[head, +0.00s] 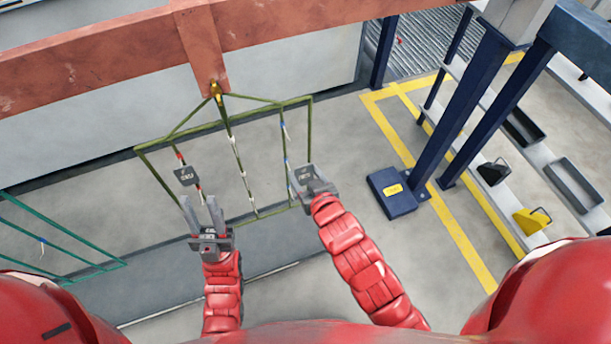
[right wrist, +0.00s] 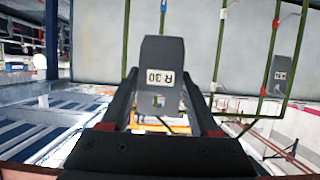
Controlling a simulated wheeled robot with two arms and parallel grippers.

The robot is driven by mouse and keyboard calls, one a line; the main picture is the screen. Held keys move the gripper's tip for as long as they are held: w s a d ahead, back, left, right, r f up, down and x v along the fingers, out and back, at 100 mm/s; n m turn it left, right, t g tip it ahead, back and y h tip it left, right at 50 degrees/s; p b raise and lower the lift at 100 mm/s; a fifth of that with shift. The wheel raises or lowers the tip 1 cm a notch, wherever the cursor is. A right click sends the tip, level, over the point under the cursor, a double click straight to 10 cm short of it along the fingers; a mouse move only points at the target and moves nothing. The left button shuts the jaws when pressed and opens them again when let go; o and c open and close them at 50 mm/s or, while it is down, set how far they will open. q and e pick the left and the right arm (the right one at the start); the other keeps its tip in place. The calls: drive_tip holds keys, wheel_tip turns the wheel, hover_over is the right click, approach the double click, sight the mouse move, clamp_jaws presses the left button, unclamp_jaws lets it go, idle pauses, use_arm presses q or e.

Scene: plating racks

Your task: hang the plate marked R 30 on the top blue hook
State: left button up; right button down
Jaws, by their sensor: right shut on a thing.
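The plate marked R 30 (right wrist: 160,70) is a dark grey plate with a pale label, upright between the fingers of my right gripper (right wrist: 172,98). In the head view the plate (head: 304,174) is at the right bar of the green rack, in my right gripper (head: 312,182). I cannot tell whether the plate touches a hook. My left gripper (head: 202,212) is open and empty, below another grey plate (head: 186,175).
The green rack (head: 311,115) hangs from a rusty red beam (head: 120,45). The other plate also hangs on a red-marked bar in the right wrist view (right wrist: 279,72). A teal rack (head: 60,235) is at far left. Blue posts (head: 470,100) stand on the right.

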drive_tip(key=w+a+b, duration=0.1)
drive_tip(key=w+a, duration=0.1)
drive_tip(key=w, duration=0.6)
drive_tip(key=shift+a+f, duration=0.25)
drive_tip(key=shift+a, duration=0.05)
drive_tip(key=shift+w+a+b, duration=0.1)
drive_tip(key=shift+w+b, duration=0.1)
drive_tip(key=shift+b, duration=0.15)
idle(0.5)
drive_tip(key=shift+w+a+f, duration=0.1)
drive_tip(key=shift+w+a, duration=0.1)
drive_tip(key=shift+w, duration=0.5)
drive_tip(key=shift+w, duration=0.15)
drive_tip(key=shift+w+a+f+b, duration=0.2)
drive_tip(key=shift+w+b, duration=0.2)
drive_tip(key=shift+b, duration=0.05)
drive_tip(key=shift+f, duration=0.15)
drive_tip(key=shift+w+f, duration=0.2)
drive_tip(key=shift+f, duration=0.05)
